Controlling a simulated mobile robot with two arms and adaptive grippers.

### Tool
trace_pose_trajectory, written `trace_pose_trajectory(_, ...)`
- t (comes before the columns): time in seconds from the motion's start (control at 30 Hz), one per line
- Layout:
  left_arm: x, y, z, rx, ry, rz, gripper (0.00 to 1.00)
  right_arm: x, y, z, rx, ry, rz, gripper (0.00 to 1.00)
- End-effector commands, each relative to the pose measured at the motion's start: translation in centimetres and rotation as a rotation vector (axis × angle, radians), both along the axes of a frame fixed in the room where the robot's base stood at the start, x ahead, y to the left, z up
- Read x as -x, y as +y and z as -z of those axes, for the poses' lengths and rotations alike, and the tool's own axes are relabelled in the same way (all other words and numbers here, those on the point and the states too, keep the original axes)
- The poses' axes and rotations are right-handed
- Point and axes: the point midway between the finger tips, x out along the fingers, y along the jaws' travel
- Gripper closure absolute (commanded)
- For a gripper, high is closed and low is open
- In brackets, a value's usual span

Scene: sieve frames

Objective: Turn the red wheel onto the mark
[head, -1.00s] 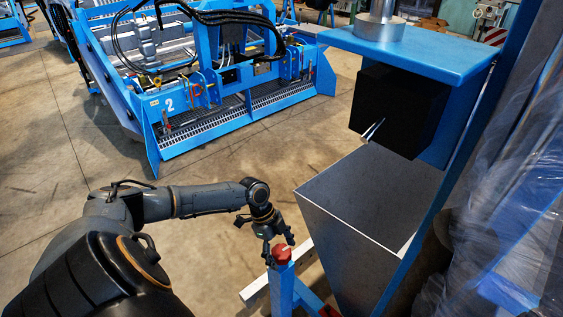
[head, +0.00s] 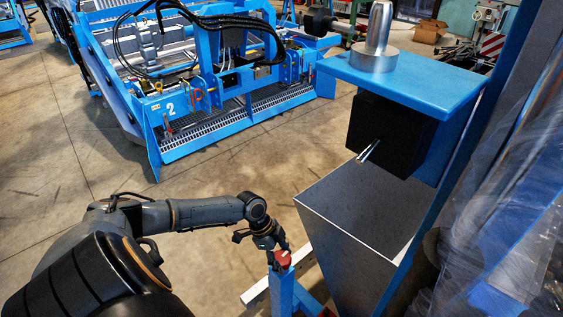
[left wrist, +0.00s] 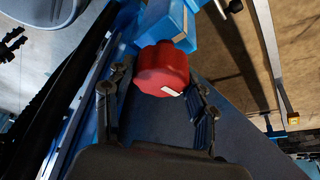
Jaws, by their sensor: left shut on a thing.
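The red wheel (head: 283,260) is a small knob on top of a blue post (head: 282,290) at the bottom centre of the head view. It also shows in the left wrist view (left wrist: 160,70), with a white stripe (left wrist: 172,91) near its lower edge. My left gripper (head: 277,250) reaches it from the upper left and is shut on it. In the left wrist view the fingers (left wrist: 158,98) stand on either side of the wheel. I cannot make out a separate mark on the post. My right gripper is not in view.
A grey metal hopper (head: 345,215) stands just right of the post, under a black block (head: 385,135) and a blue plate (head: 400,85). A pale beam (head: 258,290) crosses behind the post. A large blue machine (head: 220,110) stands further back. Open floor (head: 200,180) lies between.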

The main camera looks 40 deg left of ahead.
Motion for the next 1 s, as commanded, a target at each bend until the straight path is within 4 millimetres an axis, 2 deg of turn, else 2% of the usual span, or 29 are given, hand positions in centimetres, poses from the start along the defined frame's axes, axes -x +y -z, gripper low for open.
trace_pose_trajectory(0.03,0.2,-0.1,-0.6,0.003,0.003,-0.042,0.76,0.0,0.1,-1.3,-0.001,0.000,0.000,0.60)
trace_pose_trajectory(1.0,0.1,-0.3,-0.6,0.003,0.005,-0.964,0.76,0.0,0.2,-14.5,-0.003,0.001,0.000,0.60)
